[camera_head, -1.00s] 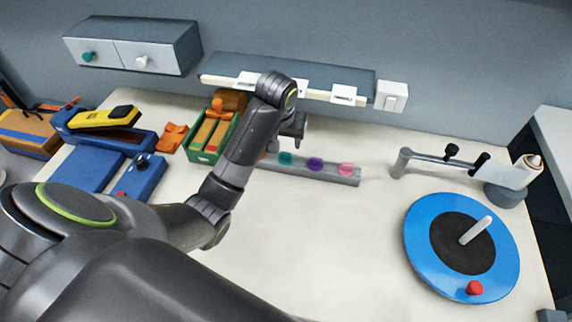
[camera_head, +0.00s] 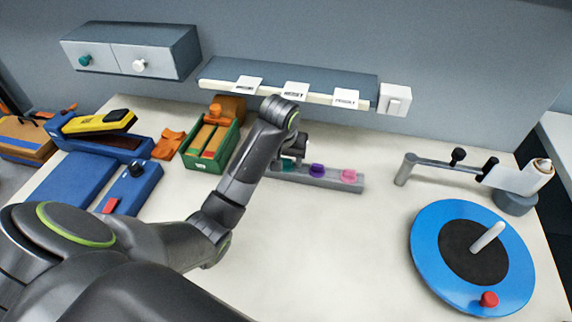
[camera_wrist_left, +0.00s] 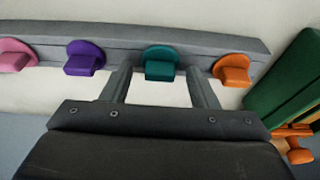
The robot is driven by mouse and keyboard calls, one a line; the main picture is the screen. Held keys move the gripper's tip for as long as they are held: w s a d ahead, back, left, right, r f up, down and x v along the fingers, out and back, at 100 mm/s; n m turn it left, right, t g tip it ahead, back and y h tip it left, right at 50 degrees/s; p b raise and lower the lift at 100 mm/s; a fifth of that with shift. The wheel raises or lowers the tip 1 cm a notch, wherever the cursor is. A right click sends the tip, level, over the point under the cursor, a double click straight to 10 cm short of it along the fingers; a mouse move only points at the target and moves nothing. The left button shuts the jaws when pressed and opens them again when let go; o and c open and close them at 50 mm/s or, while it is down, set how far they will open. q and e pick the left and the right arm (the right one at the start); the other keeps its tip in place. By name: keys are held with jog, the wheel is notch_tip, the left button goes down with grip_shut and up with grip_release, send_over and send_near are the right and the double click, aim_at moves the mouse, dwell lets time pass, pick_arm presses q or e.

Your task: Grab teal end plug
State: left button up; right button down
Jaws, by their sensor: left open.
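The teal end plug (camera_wrist_left: 161,63) stands on a grey rail (camera_wrist_left: 125,46) in the left wrist view, between an orange plug (camera_wrist_left: 232,69) and a purple plug (camera_wrist_left: 84,58). A pink plug (camera_wrist_left: 17,55) is at the end of the row. My left gripper (camera_wrist_left: 160,80) is open, with one finger on either side of the teal plug's line and the plug just beyond the fingertips. In the head view my left gripper (camera_head: 292,158) is over the rail and partly hides the teal plug (camera_head: 287,166). My right gripper is not in view.
A green box (camera_head: 211,146) with orange and brown pieces stands left of the rail. A blue turntable (camera_head: 425,250) is at the right, with a grey arm (camera_head: 434,160) behind it. A shelf with white cards (camera_head: 297,90) is above. The middle table is clear.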

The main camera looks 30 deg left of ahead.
pick_arm(q)
jog(key=c, duration=1)
jog(key=shift+r, duration=0.1)
